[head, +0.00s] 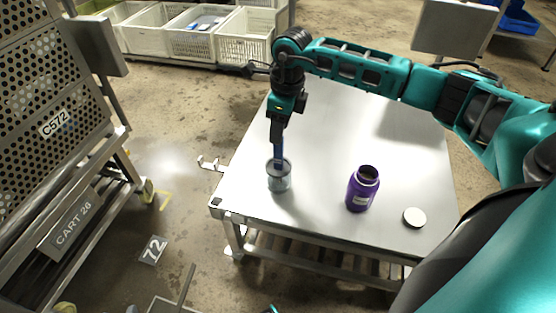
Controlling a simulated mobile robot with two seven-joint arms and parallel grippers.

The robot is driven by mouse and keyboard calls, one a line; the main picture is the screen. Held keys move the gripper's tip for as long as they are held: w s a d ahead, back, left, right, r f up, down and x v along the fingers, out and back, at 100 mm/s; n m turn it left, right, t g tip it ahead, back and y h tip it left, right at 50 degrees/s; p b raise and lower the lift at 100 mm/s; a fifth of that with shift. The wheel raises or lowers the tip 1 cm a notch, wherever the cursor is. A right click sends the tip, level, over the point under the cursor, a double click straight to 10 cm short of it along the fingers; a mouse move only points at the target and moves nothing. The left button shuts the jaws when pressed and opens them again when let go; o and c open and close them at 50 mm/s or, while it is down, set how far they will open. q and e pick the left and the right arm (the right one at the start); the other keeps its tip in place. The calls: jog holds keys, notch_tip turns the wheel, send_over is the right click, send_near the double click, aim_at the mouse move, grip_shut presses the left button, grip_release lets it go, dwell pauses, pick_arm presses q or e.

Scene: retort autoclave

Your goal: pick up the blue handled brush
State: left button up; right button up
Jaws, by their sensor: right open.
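The blue handle of the brush (279,158) stands up out of a small grey-green cup (279,182) near the front left of the metal table. The brush's lower part is hidden in the cup. My right gripper (279,140) points down over the cup, with its open fingers at the upper part of the blue handle. I cannot tell whether the fingers touch it. My left gripper does not show.
The metal table (330,140) also holds a purple open jar (362,190) and a round white lid (414,217), both right of the cup. A small metal bracket (210,163) sticks out at the left edge. A perforated cart (50,110) stands left; white crates (245,35) are behind.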

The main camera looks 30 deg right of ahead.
jog(key=b, duration=0.1)
send_over(278, 168)
jog(key=f, duration=0.5)
jog(key=shift+w+d+f, duration=0.2)
jog(key=shift+w, duration=0.15)
jog(key=shift+r, duration=0.1)
grip_shut()
